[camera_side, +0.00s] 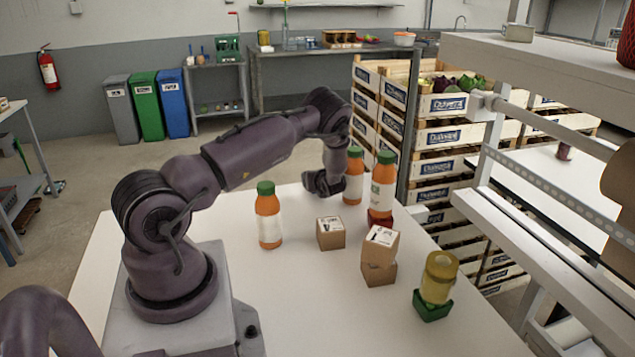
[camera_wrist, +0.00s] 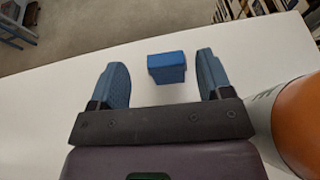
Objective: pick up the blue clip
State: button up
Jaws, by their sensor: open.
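The blue clip (camera_wrist: 167,67) shows in the wrist view as a small blue block on the white table. It lies ahead of my gripper (camera_wrist: 162,60), seen between its two spread blue fingers with clear space on both sides. The fingers are open and hold nothing. In the side view my gripper (camera_side: 325,184) is low over the table near the bottles. I cannot make out the blue clip there.
An orange bottle (camera_wrist: 300,125) stands close on the right in the wrist view. On the white table (camera_side: 300,300) are three orange bottles with green caps (camera_side: 269,217), several cardboard boxes (camera_side: 330,233), and a yellow tape roll (camera_side: 439,278) on a green block (camera_side: 432,305). The table's front is clear.

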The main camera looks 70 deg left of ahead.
jog(key=shift+w+f+x, duration=0.1)
jog(key=shift+f+x, duration=0.05)
jog(key=shift+x, duration=1.25)
jog(key=shift+w+f+x, duration=0.1)
jog(key=shift+x, duration=1.35)
jog(key=shift+d, duration=0.15)
jog(key=c, duration=1)
